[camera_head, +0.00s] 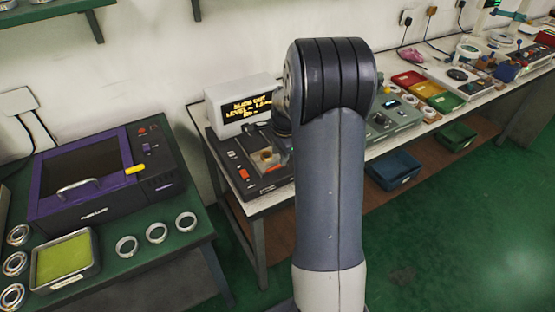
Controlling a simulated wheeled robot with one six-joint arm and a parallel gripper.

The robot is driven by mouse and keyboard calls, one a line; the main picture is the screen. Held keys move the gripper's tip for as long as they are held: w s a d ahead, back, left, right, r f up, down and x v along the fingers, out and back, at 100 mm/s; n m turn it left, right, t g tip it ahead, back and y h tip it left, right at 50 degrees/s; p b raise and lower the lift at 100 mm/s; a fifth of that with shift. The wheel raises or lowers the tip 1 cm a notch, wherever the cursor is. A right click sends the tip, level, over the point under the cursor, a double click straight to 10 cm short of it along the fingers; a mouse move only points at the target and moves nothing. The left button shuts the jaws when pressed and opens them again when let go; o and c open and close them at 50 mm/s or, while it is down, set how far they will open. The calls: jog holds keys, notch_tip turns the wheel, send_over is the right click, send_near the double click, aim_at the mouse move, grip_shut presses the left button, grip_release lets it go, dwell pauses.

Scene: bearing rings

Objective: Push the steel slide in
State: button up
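My arm rises through the middle of the head view and covers part of the bench behind it. Its far end points away from the camera, and my gripper is hidden behind the arm. A dark wrist part shows just left of the arm, above a black fixture panel (240,178) with orange buttons. A small orange-brown block area (266,157) sits on this panel, close to the wrist. I cannot clearly make out the steel slide; any slide there is too small or partly covered. A white display box (240,104) with yellow text stands behind the panel.
At left, a purple-black machine (100,175) with a handled lid stands on a green table, with several steel rings (157,233) and a green-lined tray (63,260) in front. Right of my arm are a grey-green device (393,120), coloured bins (425,88) and a blue crate (393,170) below.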

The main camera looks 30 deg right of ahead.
jog(key=shift+w+f, duration=0.2)
jog(key=shift+f, duration=0.9)
jog(key=shift+w+f, duration=0.15)
jog(key=shift+f, duration=0.9)
grip_shut()
